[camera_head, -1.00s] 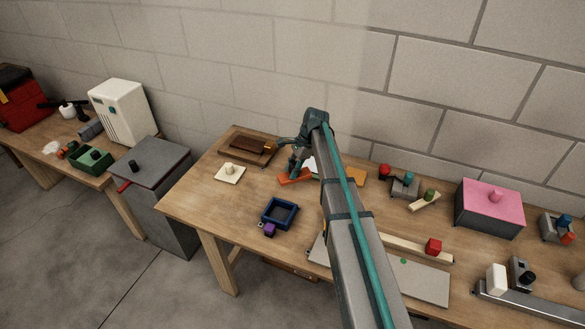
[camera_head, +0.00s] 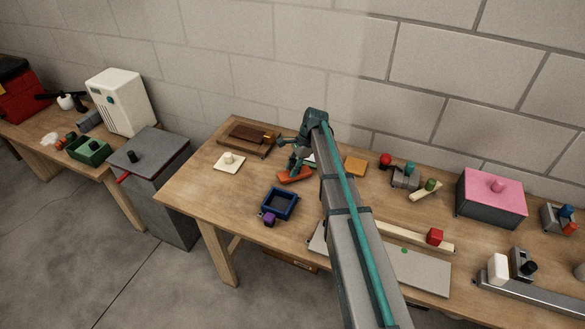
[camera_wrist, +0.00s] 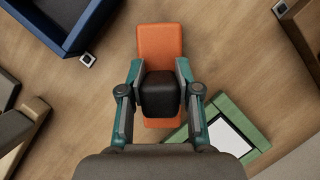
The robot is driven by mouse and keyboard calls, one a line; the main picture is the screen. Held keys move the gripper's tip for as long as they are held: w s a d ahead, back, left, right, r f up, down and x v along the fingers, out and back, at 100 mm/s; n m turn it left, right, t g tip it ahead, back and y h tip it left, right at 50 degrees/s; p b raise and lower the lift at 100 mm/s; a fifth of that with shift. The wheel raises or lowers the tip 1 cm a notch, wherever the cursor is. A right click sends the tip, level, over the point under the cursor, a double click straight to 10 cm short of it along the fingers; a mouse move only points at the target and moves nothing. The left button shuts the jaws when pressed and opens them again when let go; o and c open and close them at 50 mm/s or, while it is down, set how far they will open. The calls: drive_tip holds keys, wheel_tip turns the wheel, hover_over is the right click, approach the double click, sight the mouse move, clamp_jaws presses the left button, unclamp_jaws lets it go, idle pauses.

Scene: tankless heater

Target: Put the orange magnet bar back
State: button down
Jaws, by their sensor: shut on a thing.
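The orange magnet bar (camera_wrist: 160,42) is a flat orange block with a black raised part (camera_wrist: 160,95) in its middle. My gripper (camera_wrist: 160,90) is shut on that black part, one finger on each side. In the head view the orange bar (camera_head: 295,176) lies under my gripper (camera_head: 297,160), partly hidden by it. I cannot tell whether the bar touches the table or is just above it.
A blue tray (camera_head: 293,205) is in front of the bar. A brown tray (camera_head: 232,148) and a cream plate (camera_head: 222,167) lie to the left. An orange-yellow block (camera_head: 355,166) is to the right. A green frame (camera_wrist: 255,135) is near the gripper.

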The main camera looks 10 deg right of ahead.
drive_tip(key=shift+f, duration=0.5)
idle(0.3)
drive_tip(key=c, duration=0.7)
unclamp_jaws()
drive_tip(key=v, duration=1.2)
